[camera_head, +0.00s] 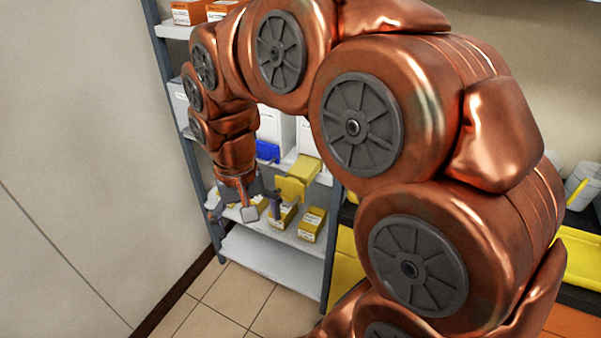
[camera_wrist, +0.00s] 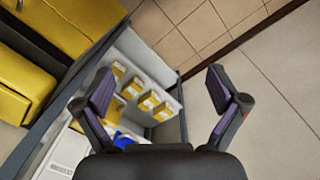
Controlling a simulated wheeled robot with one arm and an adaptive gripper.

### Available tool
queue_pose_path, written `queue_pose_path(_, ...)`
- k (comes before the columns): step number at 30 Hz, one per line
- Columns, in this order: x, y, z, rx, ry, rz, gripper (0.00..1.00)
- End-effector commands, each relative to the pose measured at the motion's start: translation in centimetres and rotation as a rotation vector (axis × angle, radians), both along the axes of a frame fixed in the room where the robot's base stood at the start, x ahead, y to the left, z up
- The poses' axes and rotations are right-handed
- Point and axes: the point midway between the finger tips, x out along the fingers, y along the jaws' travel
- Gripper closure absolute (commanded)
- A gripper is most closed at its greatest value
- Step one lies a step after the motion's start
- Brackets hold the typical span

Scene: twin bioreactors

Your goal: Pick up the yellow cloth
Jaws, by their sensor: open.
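A yellow, cloth-like piece (camera_head: 291,188) hangs at the front edge of a shelf in the head view, with a yellow part above it on the shelf. In the wrist view I cannot tell it clearly from the other yellow items. My gripper (camera_head: 246,211) points down in front of the shelf rack, to the left of the yellow piece in the head view. In the wrist view my gripper (camera_wrist: 160,95) has its two fingers wide apart with nothing between them.
Several yellow labelled boxes (camera_head: 312,225) stand on a lower shelf of the grey rack (camera_head: 328,250). A blue piece (camera_head: 267,151) sits at the shelf edge beside white bins. The wall (camera_head: 80,150) is at left. Tiled floor (camera_head: 235,300) in front is clear.

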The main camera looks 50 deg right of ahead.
Motion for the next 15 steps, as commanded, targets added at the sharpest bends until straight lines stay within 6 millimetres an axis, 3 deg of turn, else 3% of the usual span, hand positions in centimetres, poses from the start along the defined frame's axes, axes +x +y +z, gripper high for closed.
queue_pose_path(1, 1.8, -1.6, -0.1, -0.005, -0.014, -0.066, 0.03)
queue_pose_path(7, 7.1, -8.9, 0.1, -0.032, -0.069, -0.342, 0.03)
queue_pose_path(15, 10.4, -19.8, -0.6, -0.074, -0.125, -0.702, 0.03)
